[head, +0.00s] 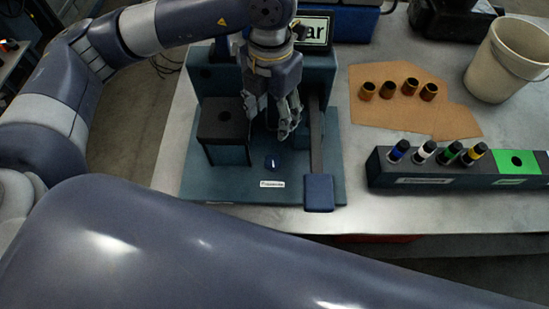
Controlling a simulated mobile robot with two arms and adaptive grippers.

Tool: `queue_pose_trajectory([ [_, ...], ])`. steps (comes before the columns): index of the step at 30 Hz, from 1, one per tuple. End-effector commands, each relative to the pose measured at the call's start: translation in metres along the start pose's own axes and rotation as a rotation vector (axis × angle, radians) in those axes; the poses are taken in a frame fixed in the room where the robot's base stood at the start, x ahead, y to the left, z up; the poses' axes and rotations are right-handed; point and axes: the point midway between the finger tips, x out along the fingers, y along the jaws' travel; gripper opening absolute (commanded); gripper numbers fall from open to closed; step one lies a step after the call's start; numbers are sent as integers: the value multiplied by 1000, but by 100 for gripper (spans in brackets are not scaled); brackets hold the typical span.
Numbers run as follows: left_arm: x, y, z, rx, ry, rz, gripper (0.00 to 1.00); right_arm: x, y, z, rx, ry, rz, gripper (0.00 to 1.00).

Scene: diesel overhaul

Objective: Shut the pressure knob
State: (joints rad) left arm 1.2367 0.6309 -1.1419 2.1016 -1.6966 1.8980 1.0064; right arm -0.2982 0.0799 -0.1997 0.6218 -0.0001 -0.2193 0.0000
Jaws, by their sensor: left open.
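A dark teal test stand (190,190) sits on the bench, with a block on its left side and a lever ending in a blue pad (319,192) on its right. A small dark blue piece with a pale mark, perhaps the pressure knob (270,162), is low on the stand's front, above a white label. My left gripper (270,119) points down between the block and the lever, behind and above this small piece. Its fingers are apart and I see nothing between them. The gripper hides part of the stand behind it. My right gripper is out of view.
A display (314,30) reading "ar" stands behind the stand. Several brass-coloured sleeves (409,86) stand on cardboard (445,117). A dark rack (385,180) holds several colour-banded parts. A white bucket (505,60) is at the back right. A large arm link of mine crosses the foreground.

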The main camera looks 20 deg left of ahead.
Motion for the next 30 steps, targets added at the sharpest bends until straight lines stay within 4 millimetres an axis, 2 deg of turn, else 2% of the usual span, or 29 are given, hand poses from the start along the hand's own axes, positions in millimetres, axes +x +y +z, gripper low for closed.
queue_pose_trajectory([
  [1, 12, 0, 0, 0, 0, 0, 55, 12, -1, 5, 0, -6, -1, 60],
  [6, 34, 0, 0, 0, 0, 0, 55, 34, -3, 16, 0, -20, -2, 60],
  [11, 45, 0, 0, 0, 0, 0, 55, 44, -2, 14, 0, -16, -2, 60],
  [17, 57, 0, -1, -1, 4, -1, 55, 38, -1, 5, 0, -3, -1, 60],
  [30, 146, 0, -2, -1, 6, -1, 55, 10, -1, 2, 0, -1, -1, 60],
])
